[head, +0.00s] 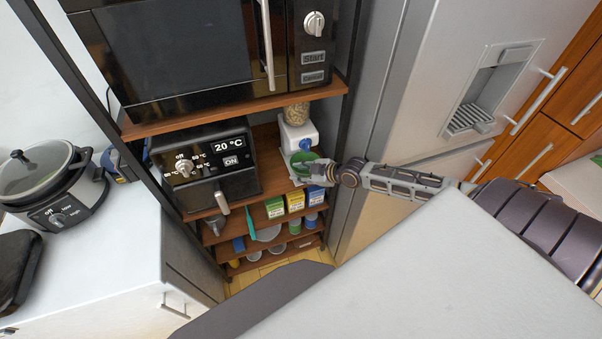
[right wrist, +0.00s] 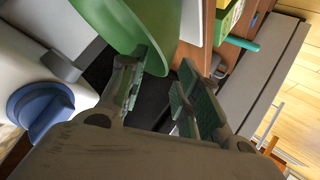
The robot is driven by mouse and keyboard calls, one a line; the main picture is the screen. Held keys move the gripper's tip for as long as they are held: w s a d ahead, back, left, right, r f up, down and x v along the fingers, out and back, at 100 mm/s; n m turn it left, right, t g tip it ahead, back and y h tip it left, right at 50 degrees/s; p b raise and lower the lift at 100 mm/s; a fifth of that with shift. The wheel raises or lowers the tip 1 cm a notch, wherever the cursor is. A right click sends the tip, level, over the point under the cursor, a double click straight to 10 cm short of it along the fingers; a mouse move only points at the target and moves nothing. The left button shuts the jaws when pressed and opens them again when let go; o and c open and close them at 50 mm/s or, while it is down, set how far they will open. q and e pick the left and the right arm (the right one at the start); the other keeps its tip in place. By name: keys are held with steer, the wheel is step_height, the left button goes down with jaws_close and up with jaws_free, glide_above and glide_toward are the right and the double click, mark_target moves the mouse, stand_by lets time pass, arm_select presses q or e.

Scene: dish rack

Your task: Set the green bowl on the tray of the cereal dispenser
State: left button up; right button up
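The green bowl (head: 304,160) is at the white cereal dispenser (head: 297,137), over its light tray (head: 288,160), in the head view. It looks set down there, but its underside is hidden. My right gripper (head: 325,172) is at the bowl's right side. In the right wrist view the bowl (right wrist: 112,18) fills the top, with its rim close by the left finger. The fingers of my right gripper (right wrist: 160,98) stand apart with a gap between them; I cannot tell whether one touches the rim. The dispenser's blue knob (right wrist: 40,108) is at the left. My left gripper is not in view.
The dispenser stands on a wooden shelf (head: 265,135) beside a black air fryer (head: 205,165), under a microwave (head: 180,45). Small boxes (head: 295,201) stand on the shelf below. The fridge (head: 400,80) is close on the right.

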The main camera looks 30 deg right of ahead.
steer(key=shift+s+d+r, duration=0.1)
steer(key=shift+s, duration=0.05)
steer(key=v, duration=0.6)
steer(key=shift+s+r, duration=0.2)
steer(key=shift+s, duration=0.1)
stand_by(0.9)
steer(key=shift+s+d+r, duration=0.1)
steer(key=shift+d+r, duration=0.05)
steer(key=shift+d, duration=0.05)
stand_by(0.7)
